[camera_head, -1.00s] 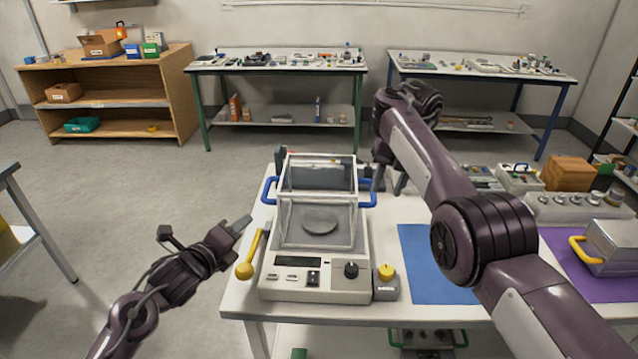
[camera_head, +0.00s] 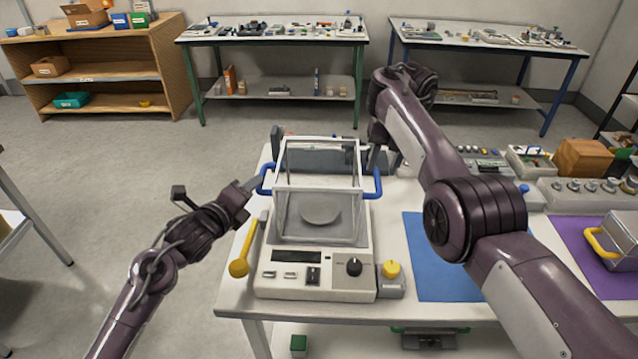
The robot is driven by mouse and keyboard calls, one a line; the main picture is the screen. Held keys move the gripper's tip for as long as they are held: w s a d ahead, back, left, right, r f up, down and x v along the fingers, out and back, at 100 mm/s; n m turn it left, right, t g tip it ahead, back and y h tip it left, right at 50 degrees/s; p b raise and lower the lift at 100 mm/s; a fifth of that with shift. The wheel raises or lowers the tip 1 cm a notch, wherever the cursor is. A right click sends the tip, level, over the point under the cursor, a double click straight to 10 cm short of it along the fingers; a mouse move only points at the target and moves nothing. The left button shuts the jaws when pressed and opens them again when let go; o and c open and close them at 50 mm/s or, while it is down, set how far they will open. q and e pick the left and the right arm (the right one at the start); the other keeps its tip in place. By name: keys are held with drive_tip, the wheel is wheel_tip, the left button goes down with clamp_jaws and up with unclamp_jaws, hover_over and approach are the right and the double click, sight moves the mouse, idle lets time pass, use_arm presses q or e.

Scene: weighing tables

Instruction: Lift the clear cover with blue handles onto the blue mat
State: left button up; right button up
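The clear cover (camera_head: 318,180) with blue handles stands upright on the white balance (camera_head: 314,285), around its round grey pan (camera_head: 320,214). One blue handle (camera_head: 266,178) is on its left side, the other (camera_head: 376,181) on its right. My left gripper (camera_head: 253,187) is right at the left handle; whether its fingers grip it is unclear. My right gripper (camera_head: 374,160) is at the cover's right side by the right handle, partly hidden behind my forearm; its fingers are hard to make out. The blue mat (camera_head: 428,275) lies right of the balance, partly covered by my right arm.
A purple mat (camera_head: 590,250) with a grey metal box (camera_head: 620,242) is further right.

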sight(378, 176)
use_arm(q)
drive_tip(key=shift+x, duration=2.65)
use_arm(e)
drive_tip(key=shift+w+a+f, duration=0.1)
drive_tip(key=shift+a+f, duration=0.05)
drive_tip(key=shift+f, duration=0.7)
drive_tip(key=shift+s+a+f, duration=0.1)
drive_tip(key=shift+a+f, duration=0.1)
drive_tip(key=shift+f, duration=0.65)
drive_tip(key=shift+w+a+f, duration=0.1)
drive_tip(key=shift+a+f, duration=0.05)
drive_tip(key=shift+f, duration=0.7)
use_arm(q)
drive_tip(key=shift+c, duration=0.4)
use_arm(e)
drive_tip(key=shift+c, duration=0.5)
use_arm(q)
clamp_jaws()
use_arm(e)
clamp_jaws()
drive_tip(key=shift+r, duration=0.1)
